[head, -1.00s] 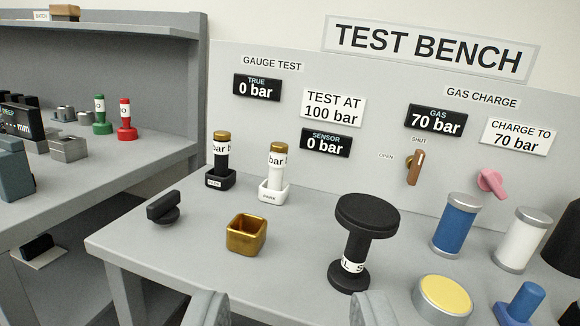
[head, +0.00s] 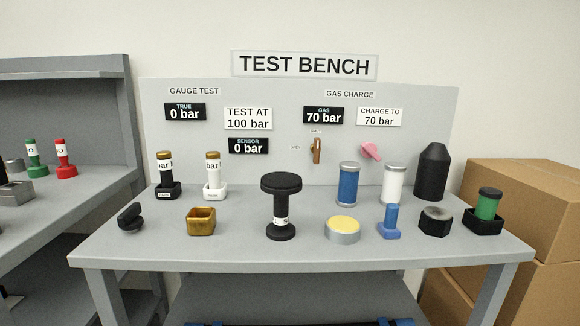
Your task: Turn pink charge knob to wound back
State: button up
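The pink charge knob (head: 371,151) sits on the upright grey panel of the test bench, right of centre. Its handle slants up to the left. The gas display (head: 323,115) above it reads 70 bar, and the sign (head: 379,116) beside it says charge to 70 bar. A brown shut/open lever (head: 317,150) hangs downward to the left of the knob. My gripper is not visible in the current view.
On the bench top (head: 300,252) stand a black spool-shaped piece (head: 281,205), a blue cylinder (head: 348,184), a white cylinder (head: 393,183), a yellow-topped disc (head: 342,228) and a black bottle shape (head: 432,172). Cardboard boxes (head: 514,190) stand at right.

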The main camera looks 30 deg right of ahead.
aim_at(369, 150)
jog(key=z, duration=1.25)
